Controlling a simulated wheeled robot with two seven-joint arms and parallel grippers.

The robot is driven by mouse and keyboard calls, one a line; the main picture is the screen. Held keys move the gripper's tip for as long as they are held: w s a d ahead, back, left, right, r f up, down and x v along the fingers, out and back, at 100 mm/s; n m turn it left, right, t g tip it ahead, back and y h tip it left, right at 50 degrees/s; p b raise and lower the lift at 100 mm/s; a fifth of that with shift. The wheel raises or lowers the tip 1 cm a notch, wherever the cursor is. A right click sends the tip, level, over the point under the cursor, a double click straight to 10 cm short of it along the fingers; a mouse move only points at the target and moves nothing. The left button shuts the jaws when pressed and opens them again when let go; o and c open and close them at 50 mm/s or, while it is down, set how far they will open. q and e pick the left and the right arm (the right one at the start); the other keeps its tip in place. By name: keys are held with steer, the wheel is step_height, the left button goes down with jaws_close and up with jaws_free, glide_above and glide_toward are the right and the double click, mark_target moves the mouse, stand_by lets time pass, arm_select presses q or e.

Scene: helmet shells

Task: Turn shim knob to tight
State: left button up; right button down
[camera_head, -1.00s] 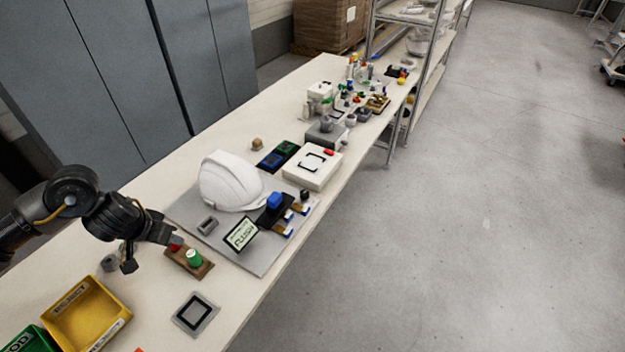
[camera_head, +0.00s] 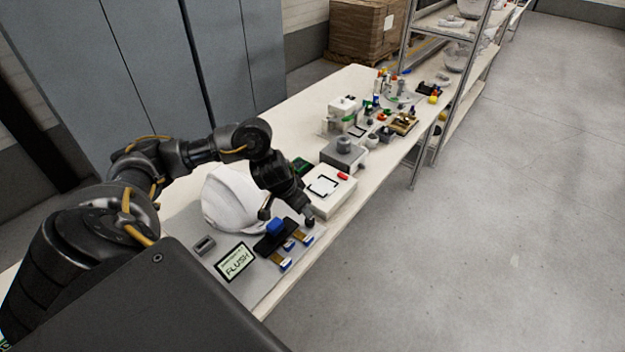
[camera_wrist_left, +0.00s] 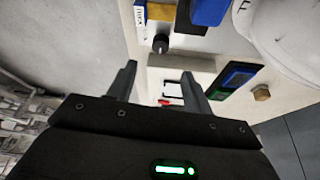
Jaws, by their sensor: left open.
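The shim knob is a small black round knob (camera_wrist_left: 160,43) on the grey plate's corner, beside a small white label too small to read. In the head view the knob (camera_head: 310,223) is partly hidden by my left gripper (camera_head: 303,210), which points down close to it. In the left wrist view my left gripper (camera_wrist_left: 159,72) is open and empty. The knob shows just past its fingertips, roughly centred between them; I see no contact. The grey plate (camera_head: 215,262) carries a white helmet shell (camera_head: 230,195) and a display (camera_head: 236,262) reading FLUSH. My right gripper is not in view.
A blue block on a black mount (camera_head: 276,227) and small blue-and-yellow parts (camera_head: 285,263) sit near the knob. A white box with a black square outline (camera_head: 328,188) stands just beyond. A cluttered bench end (camera_head: 385,115) lies farther back. The floor at right is clear.

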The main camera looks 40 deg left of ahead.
mark_target(308, 220)
arm_select(q)
steer(key=b+x, duration=0.1)
steer(key=x, duration=0.7)
steer(key=shift+f, duration=0.35)
steer(key=shift+w+f, duration=0.3)
steer(key=shift+f, duration=0.15)
steer(key=shift+c, duration=0.8)
steer(key=c, duration=0.8)
